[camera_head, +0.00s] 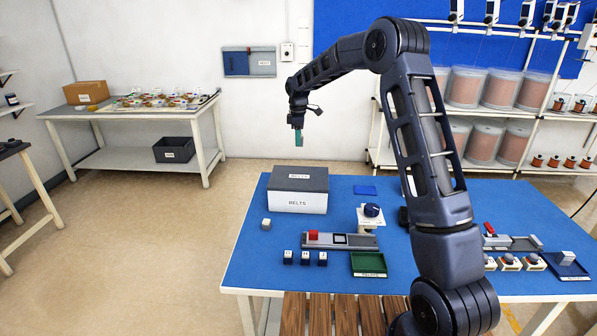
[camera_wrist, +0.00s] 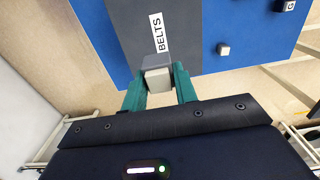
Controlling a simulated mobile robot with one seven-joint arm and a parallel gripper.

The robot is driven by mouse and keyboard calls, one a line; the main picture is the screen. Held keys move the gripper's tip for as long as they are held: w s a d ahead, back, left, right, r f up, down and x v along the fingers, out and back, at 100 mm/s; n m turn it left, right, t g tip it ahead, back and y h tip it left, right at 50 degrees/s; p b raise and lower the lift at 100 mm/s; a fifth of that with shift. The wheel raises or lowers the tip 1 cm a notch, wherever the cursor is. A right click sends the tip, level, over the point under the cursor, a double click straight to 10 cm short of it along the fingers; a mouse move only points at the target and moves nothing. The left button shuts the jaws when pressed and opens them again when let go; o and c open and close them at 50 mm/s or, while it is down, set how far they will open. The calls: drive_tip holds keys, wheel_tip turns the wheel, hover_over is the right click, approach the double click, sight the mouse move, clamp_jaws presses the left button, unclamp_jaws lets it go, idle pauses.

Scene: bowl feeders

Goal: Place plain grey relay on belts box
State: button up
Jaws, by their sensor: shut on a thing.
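The belts box (camera_head: 298,203) stands at the back left of the blue table, with a white front, a dark grey lid and BELTS labels. Its lid also shows in the wrist view (camera_wrist: 185,18). My gripper (camera_head: 298,138) is in the air above and behind the box in the head view. In the wrist view my gripper (camera_wrist: 158,86) has its teal fingers shut on the plain grey relay (camera_wrist: 157,78), a small block with a grey part and a paler part. The lid lies beyond the relay, apparently below it. The relay is hard to make out in the head view.
The lid top looks clear.

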sight(298, 176)
wheel_tip(298, 176, down, 15)
drive_tip(key=shift+r, duration=0.1)
idle(0.5)
drive_tip(key=o, duration=1)
drive_tip(key=shift+c, duration=0.2)
